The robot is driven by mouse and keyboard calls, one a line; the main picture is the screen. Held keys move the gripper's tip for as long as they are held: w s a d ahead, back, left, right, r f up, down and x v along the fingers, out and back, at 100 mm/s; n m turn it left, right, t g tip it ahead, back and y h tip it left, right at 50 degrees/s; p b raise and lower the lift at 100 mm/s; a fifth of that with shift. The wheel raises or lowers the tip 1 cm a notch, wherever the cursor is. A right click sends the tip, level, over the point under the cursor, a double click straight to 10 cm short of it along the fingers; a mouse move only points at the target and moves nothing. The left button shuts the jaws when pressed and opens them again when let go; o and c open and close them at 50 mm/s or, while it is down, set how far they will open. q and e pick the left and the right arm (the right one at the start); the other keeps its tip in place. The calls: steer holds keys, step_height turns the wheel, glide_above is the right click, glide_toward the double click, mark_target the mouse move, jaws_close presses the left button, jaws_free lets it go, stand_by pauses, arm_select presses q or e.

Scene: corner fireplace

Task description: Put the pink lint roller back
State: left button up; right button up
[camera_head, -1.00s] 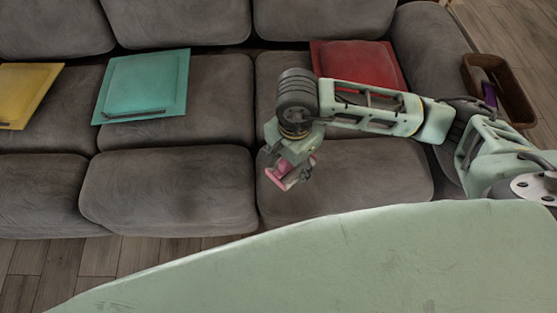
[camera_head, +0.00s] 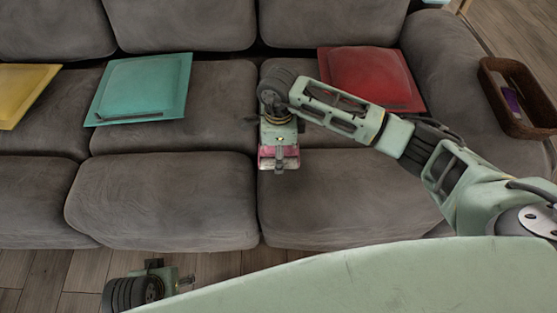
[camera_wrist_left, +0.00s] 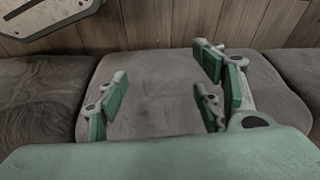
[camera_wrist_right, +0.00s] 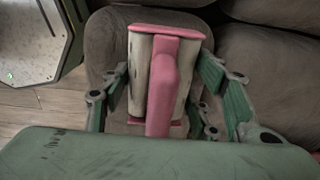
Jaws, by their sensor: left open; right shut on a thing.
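The pink lint roller (camera_head: 278,152) is held by my right gripper (camera_head: 279,165) above the front of the sofa seat. In the right wrist view the lint roller (camera_wrist_right: 163,85) shows a pink frame and handle with a pale roll, between the fingers of my right gripper (camera_wrist_right: 163,100). My left gripper (camera_head: 176,281) is low at the bottom left of the head view, over the floor in front of the sofa. In the left wrist view my left gripper (camera_wrist_left: 160,100) is open and empty, with a grey cushion beyond its fingers.
The grey sofa (camera_head: 160,195) carries a yellow cushion (camera_head: 22,92), a teal cushion (camera_head: 142,88) and a red cushion (camera_head: 370,80). A brown basket (camera_head: 517,97) with a purple item (camera_head: 511,101) inside sits at the right end. Wooden floor (camera_head: 60,275) shows in front.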

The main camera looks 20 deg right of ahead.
steer(key=shift+w+d+f, duration=0.15)
steer(key=shift+w+f, duration=0.35)
steer(key=shift+w, duration=0.15)
step_height(320, 180, down, 3)
steer(key=shift+f+b, duration=0.2)
steer(key=shift+b, duration=0.25)
arm_select(q)
steer(key=v, duration=0.4)
steer(key=shift+w, duration=0.25)
arm_select(e)
steer(key=shift+f, duration=0.2)
arm_select(q)
steer(key=shift+r, duration=0.15)
arm_select(e)
steer(key=shift+f, duration=0.1)
steer(key=o, duration=1.2)
steer(key=shift+c, duration=0.2)
arm_select(q)
steer(key=shift+r, duration=0.2)
arm_select(e)
steer(key=shift+o, duration=0.2)
arm_select(q)
steer(key=shift+r, duration=0.1)
step_height(320, 180, down, 8)
steer(key=p, duration=0.2)
steer(key=shift+w, duration=0.25)
arm_select(e)
step_height(320, 180, up, 12)
steer(key=shift+r, duration=0.15)
